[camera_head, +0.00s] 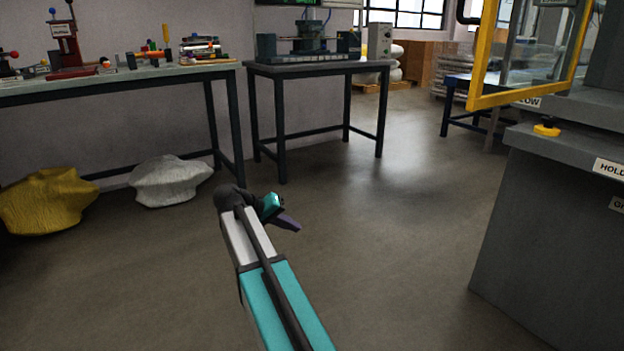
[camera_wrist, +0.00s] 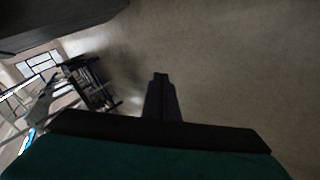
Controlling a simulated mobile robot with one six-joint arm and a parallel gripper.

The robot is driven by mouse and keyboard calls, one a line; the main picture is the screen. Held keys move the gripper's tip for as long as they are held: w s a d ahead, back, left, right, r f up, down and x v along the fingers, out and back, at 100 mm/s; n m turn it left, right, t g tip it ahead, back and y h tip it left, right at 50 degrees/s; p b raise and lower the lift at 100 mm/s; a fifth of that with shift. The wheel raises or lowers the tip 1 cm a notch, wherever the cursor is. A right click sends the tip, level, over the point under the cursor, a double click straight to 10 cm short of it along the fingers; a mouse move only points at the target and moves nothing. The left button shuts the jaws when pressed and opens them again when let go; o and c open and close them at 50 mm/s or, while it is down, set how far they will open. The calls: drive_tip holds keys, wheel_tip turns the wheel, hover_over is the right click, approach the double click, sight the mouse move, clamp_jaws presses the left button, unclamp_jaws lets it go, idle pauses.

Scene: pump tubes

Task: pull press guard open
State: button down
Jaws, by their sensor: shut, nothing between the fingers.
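The press guard is a yellow-framed clear panel (camera_head: 520,96) at the upper right of the head view. It hangs at the press (camera_head: 560,225), above its grey base, and its top is cut off by the picture edge. I cannot tell how far it is swung. My gripper (camera_head: 288,222) is shut and empty, low in the middle of the head view, well left of the guard and apart from it. The wrist view shows the closed dark fingers (camera_wrist: 160,80) over bare floor. I cannot make out the guard in the wrist view.
A yellow emergency-stop button (camera_head: 546,127) sits on the press ledge. A workbench (camera_head: 120,75) with tools stands at the left, and a table (camera_head: 310,68) with a machine behind. Yellow (camera_head: 48,200) and white (camera_head: 170,180) sacks lie on the floor. The floor between is clear.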

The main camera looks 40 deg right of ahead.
drive_tip(key=s+a+f+n+t+y+p, duration=0.1)
drive_tip(key=s+a+f+n+y, duration=0.15)
drive_tip(key=a+f, duration=0.7)
drive_tip(key=s+a+f+n+y, duration=0.25)
drive_tip(key=a+f, duration=0.35)
drive_tip(key=f, duration=0.6)
drive_tip(key=s+a+f+g+y+p, duration=0.1)
drive_tip(key=s+a+f+y+p, duration=0.35)
drive_tip(key=s+a+p, duration=0.5)
drive_tip(key=s+a+r+g+p, duration=0.1)
drive_tip(key=s+r+p, duration=0.7)
drive_tip(key=r+p, duration=0.4)
drive_tip(key=s+a+r+g+p, duration=0.2)
drive_tip(key=s+r+p, duration=0.6)
drive_tip(key=p, duration=1.4)
drive_tip(key=s+a+r+n+g+p, duration=0.1)
drive_tip(key=s+a+r+p, duration=0.1)
drive_tip(key=s+r+p, duration=0.7)
wheel_tip(320, 180, up, 7)
drive_tip(key=p, duration=0.9)
drive_tip(key=shift+g, duration=0.4)
drive_tip(key=shift+f+y, duration=0.1)
drive_tip(key=shift+y, duration=0.15)
